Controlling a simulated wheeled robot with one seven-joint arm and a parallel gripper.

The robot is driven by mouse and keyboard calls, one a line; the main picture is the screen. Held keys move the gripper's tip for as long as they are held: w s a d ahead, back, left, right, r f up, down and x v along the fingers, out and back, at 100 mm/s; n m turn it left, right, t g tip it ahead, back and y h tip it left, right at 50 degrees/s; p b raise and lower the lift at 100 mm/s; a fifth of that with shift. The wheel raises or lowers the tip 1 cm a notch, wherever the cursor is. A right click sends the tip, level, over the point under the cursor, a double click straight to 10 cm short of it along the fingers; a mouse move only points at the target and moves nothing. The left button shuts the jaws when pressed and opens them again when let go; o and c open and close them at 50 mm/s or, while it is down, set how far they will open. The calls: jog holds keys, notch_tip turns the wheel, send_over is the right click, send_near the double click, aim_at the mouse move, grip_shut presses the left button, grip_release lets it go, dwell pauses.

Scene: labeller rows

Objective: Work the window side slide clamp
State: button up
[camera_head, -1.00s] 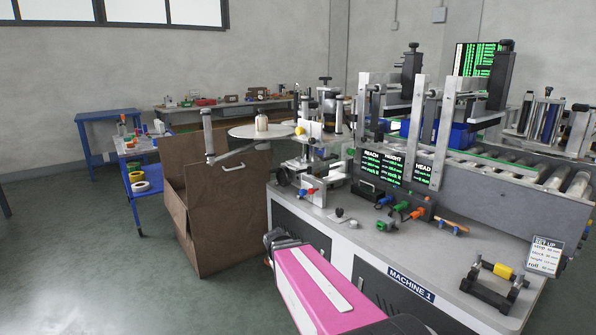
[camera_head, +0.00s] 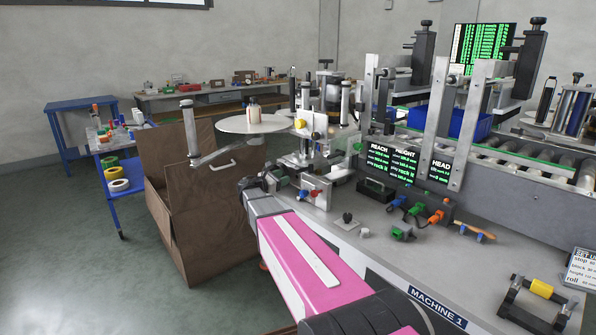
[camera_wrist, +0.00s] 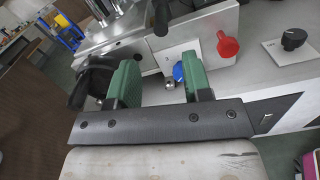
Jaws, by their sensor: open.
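My gripper (camera_head: 256,186) is at the left end of Machine 1, at the tip of my pink arm. In the wrist view its two green fingers (camera_wrist: 160,62) are open, with no part held between them. A blue knob (camera_wrist: 180,72) shows close beside the right finger, and a red knob (camera_wrist: 228,45) stands farther right on the same metal block. A dark round knob (camera_wrist: 92,86) is partly hidden behind the left finger. I cannot tell which of these is the window side slide clamp.
A black knob on a plate (camera_wrist: 293,39) stands right of the block. A brown open box (camera_head: 205,215) stands left of the machine. A white disc (camera_head: 254,124) overhangs behind my gripper. Black readout panels (camera_head: 408,170) and coloured knobs (camera_head: 415,212) are on the right.

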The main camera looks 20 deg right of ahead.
aim_at(300, 171)
jog(key=x, duration=1)
jog(key=shift+d+f, duration=0.1)
jog(key=shift+d, duration=0.05)
grip_shut()
